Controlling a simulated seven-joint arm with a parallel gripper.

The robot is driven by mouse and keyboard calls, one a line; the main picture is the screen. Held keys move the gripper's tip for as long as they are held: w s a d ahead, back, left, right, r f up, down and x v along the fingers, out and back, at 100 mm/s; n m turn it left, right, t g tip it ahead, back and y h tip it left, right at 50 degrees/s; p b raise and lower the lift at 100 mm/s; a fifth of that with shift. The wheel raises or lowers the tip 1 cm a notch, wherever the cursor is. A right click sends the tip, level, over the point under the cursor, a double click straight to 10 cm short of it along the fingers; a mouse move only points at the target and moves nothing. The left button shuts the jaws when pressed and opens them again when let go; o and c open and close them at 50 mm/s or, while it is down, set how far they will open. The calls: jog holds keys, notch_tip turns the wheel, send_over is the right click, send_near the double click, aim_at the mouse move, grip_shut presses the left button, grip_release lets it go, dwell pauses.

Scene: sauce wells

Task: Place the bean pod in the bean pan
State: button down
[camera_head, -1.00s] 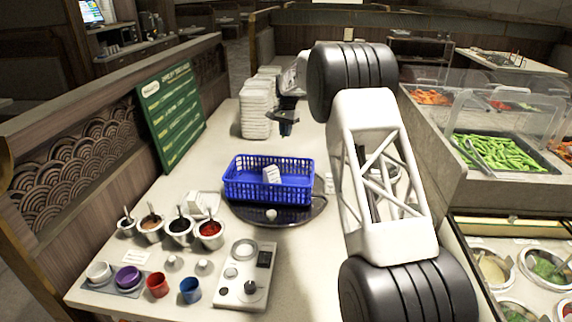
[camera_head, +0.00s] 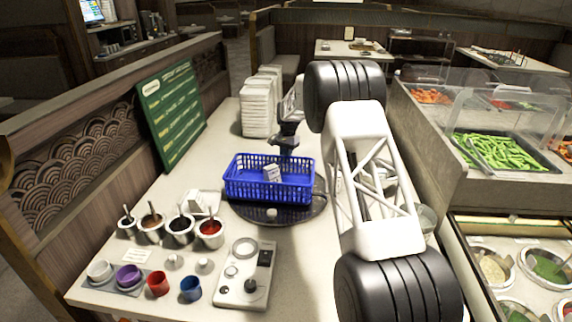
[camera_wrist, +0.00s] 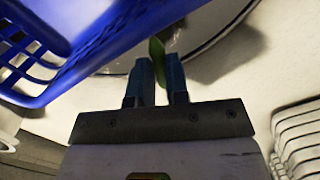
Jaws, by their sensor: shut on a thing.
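My gripper (camera_head: 287,146) hangs just behind the blue basket in the head view. In the wrist view my gripper (camera_wrist: 159,66) is shut on a slim green bean pod (camera_wrist: 157,52), which sticks out beyond the fingertips. The pod cannot be made out in the head view. The bean pan (camera_head: 551,170), full of green pods, sits in the food counter at the right of the head view, far from my gripper.
A blue basket (camera_head: 250,192) stands on a dark round turntable (camera_head: 308,213); the basket is close beside my fingers in the wrist view (camera_wrist: 95,50). White stacked containers (camera_head: 257,115) stand behind. A clear guard (camera_head: 490,105) covers part of the food counter.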

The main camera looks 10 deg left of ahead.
jog(key=shift+f, duration=0.1)
jog(key=shift+f, duration=2.15)
jog(key=shift+f, duration=0.15)
jog(key=c, duration=1.1)
grip_release()
jog(key=shift+r, duration=0.2)
jog(key=r, duration=0.4)
jog(key=w+r, duration=0.1)
jog(key=r, duration=0.6)
jog(key=shift+w+d+r, duration=0.15)
jog(key=shift+d+r, duration=0.1)
jog(key=shift+r, duration=0.2)
jog(key=shift+d+r, duration=0.1)
